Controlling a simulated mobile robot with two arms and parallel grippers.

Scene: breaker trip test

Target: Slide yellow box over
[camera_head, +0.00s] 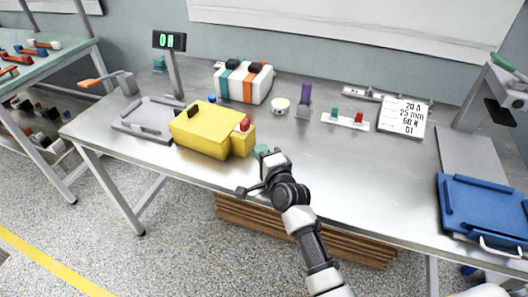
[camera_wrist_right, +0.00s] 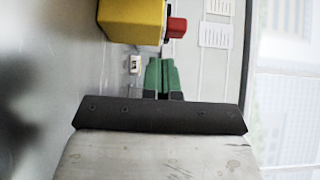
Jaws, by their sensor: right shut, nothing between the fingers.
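The yellow box (camera_head: 203,132) stands on the metal workbench (camera_head: 335,180), left of centre near its front edge. It has a black piece on top and a red button (camera_head: 244,124) on a smaller yellow section at its right end. My right gripper (camera_head: 262,151) is shut and empty, with green fingertips just right of that end. In the right wrist view, the shut green fingers (camera_wrist_right: 162,75) point toward the yellow box (camera_wrist_right: 130,20) and its red button (camera_wrist_right: 176,27); a gap shows between them. My left gripper is not in view.
A grey tray (camera_head: 150,118) lies left of the box, beside a display post (camera_head: 172,68) reading "0N". A white striped unit (camera_head: 243,82) stands behind. A blue tray (camera_head: 485,215) is far right. The bench front between gripper and blue tray is clear.

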